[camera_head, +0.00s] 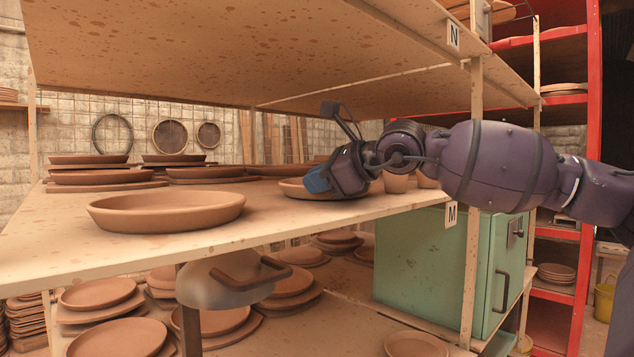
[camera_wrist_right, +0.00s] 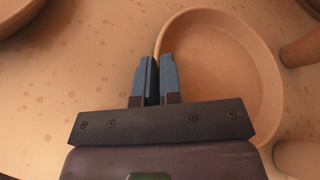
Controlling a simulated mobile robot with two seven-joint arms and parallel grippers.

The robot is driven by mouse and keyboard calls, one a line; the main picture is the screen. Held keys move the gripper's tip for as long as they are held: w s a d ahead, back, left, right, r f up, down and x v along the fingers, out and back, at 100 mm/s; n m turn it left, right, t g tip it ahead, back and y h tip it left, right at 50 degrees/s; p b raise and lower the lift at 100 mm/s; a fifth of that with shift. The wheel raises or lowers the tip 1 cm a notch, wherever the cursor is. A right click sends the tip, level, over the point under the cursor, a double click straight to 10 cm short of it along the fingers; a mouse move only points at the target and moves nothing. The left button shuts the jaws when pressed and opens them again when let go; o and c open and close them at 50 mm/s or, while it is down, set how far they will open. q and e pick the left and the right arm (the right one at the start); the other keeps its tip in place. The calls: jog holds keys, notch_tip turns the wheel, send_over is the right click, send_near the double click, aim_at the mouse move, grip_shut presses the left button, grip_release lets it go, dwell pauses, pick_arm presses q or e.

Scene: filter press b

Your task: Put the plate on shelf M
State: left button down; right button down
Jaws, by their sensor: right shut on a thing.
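Shelf M (camera_head: 270,215) is the middle board, with its letter tag (camera_head: 450,215) on the front edge at right. My right gripper (camera_head: 318,181) reaches in from the right over this board. It is shut on the near rim of a shallow clay plate (camera_head: 292,189). In the right wrist view the plate (camera_wrist_right: 220,65) lies right of the fingers (camera_wrist_right: 158,75), with its left rim between them. The plate is at the board's surface; whether it fully rests there I cannot tell. The gripper hides part of it in the head view. My left gripper is not in view.
A larger clay dish (camera_head: 166,210) stands at the front left of the board. Stacked plates (camera_head: 90,170) stand behind it. Clay cups (camera_head: 396,182) stand close to the right of my gripper. Shelf N (camera_head: 230,50) hangs overhead; a green cabinet (camera_head: 430,265) stands below.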

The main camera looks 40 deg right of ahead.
jog(key=shift+f, duration=0.15)
jog(key=c, duration=1.7)
grip_release()
jog(key=o, duration=0.4)
jog(key=shift+s, duration=0.1)
